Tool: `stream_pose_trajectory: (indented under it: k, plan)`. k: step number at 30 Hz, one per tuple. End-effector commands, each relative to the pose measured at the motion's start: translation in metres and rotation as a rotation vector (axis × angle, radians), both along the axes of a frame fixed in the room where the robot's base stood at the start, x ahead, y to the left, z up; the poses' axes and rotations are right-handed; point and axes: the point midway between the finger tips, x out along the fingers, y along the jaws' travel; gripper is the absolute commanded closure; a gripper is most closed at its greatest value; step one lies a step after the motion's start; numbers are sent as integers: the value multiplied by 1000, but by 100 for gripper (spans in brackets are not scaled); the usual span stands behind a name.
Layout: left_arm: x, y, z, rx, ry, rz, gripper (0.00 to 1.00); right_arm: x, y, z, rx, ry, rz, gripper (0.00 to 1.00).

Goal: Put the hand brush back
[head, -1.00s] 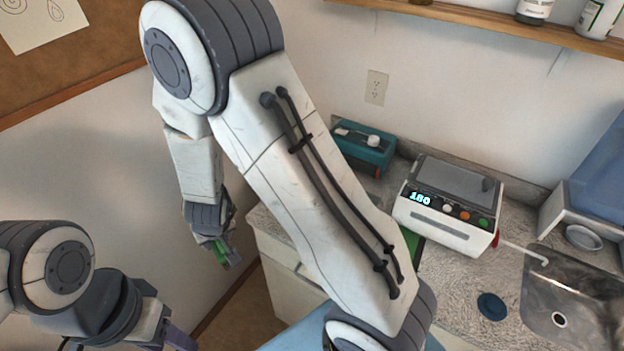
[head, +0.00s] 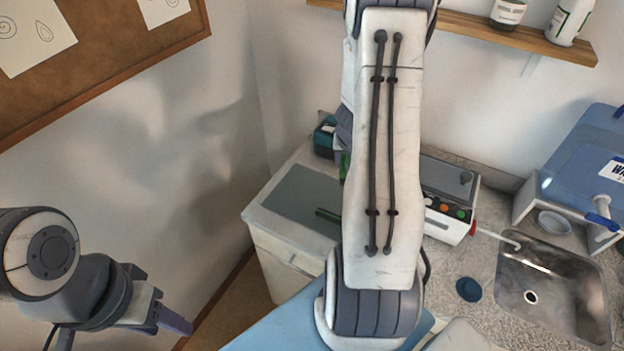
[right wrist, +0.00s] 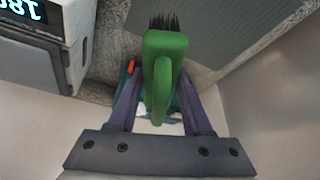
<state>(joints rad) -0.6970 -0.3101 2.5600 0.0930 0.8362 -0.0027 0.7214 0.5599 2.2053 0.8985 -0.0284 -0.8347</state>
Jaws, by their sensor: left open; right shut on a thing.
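The green hand brush (right wrist: 165,66) with dark bristles is in the right wrist view, bristles toward the top of the picture. My right gripper (right wrist: 160,88) is shut on it, one finger on each side. In the head view my right arm hides most of that gripper, and only a bit of the green brush (head: 345,166) shows beside the arm. The brush appears above the counter near the grey mat; I cannot tell how high. My left gripper (head: 166,312) is open and empty at the lower left, away from the counter.
A white device with a display (right wrist: 40,38) stands right of my arm in the head view. A teal box (head: 324,137), sink (head: 560,285) and blue lid (head: 469,289) are around.

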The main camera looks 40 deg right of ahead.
Motion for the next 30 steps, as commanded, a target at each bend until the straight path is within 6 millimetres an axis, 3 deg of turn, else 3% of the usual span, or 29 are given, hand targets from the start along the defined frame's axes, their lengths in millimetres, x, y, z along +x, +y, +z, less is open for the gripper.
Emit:
stream_pose_trajectory:
  k: [9,15,20,27,30]
  plan:
    - [0,0,4,0,0,0,50,65,34,-43,2,3,7,100]
    - [0,0,11,0,0,-1,50,92,47,-60,0,1,5,100]
    - [0,0,7,0,0,-2,50,96,49,-69,0,2,3,100]
    - [0,0,-23,0,0,3,50,96,48,-101,-1,1,2,100]
    - [0,0,-28,0,0,5,50,96,48,-107,-1,1,2,100]
